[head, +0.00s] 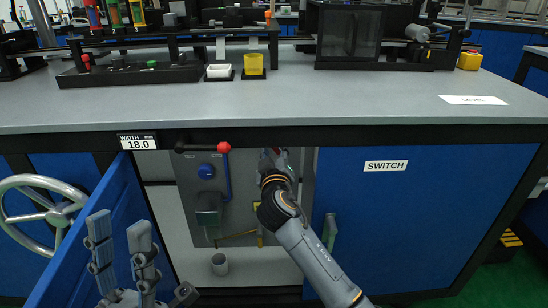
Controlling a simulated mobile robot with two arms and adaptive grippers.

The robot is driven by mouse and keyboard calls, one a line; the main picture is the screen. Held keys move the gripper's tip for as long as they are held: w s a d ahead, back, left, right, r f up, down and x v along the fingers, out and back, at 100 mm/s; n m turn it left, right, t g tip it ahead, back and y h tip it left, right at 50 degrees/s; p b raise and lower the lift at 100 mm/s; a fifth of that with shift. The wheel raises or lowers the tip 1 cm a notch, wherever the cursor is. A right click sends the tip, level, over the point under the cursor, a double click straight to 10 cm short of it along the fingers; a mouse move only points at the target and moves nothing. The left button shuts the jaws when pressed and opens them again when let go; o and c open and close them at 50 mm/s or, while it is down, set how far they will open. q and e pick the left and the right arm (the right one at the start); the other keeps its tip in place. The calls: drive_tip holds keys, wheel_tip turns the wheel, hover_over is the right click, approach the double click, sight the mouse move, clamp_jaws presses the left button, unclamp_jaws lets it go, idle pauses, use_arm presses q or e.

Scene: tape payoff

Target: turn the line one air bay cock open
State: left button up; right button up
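The bay under the bench is open and shows a grey panel (187,178). A black lever with a red ball end (224,147) lies level across the panel's top. A blue round part (206,171) and a bent blue pipe (229,182) are below it. I cannot tell for certain which part is the cock. My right gripper (271,158) reaches into the bay, right of the red ball and apart from it. Its fingers are small and dark there, partly hidden by its wrist. My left gripper (119,231) is open and empty, fingers up, before the open door.
The blue door (95,235) stands swung open at left, beside a handwheel (52,215). A green box (208,207) and a grey cup (220,263) are in the bay. A closed blue door labelled SWITCH (420,220) is at right. The grey benchtop (330,100) is above.

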drive_tip(key=s, duration=1.1)
drive_tip(key=shift+s, duration=0.4)
